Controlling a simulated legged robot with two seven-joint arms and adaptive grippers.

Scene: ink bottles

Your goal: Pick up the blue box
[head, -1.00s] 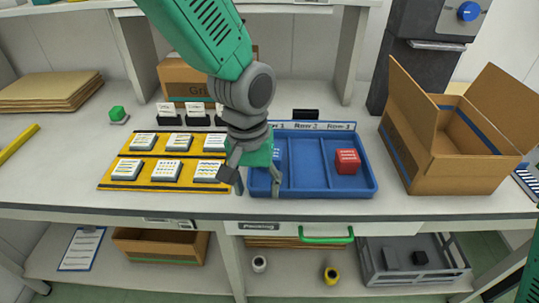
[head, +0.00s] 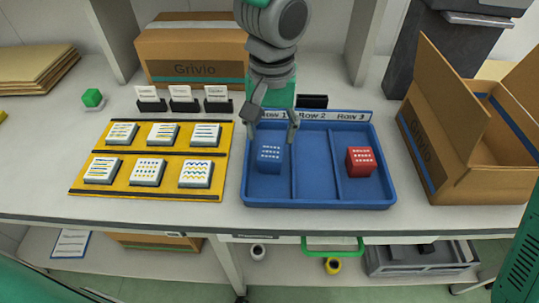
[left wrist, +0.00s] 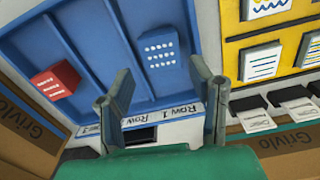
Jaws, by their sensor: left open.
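The blue box (head: 270,156) has white marks on it and stands in the left compartment, Row 1, of the blue tray (head: 318,204). My left gripper (head: 272,137) hangs over the back of that compartment, just behind and above the box, pointing down. Its two fingers are apart with nothing between them. In the left wrist view the blue box (left wrist: 160,50) lies just beyond the open fingertips (left wrist: 162,80). I cannot tell whether a finger touches it. My right gripper is in neither current view.
A red box (head: 360,161) stands in the tray's right compartment; the middle one is empty. A yellow board (head: 150,150) with several tiles lies left of the tray. An open carton (head: 470,160) stands at right, a closed Grivio carton (head: 192,50) behind.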

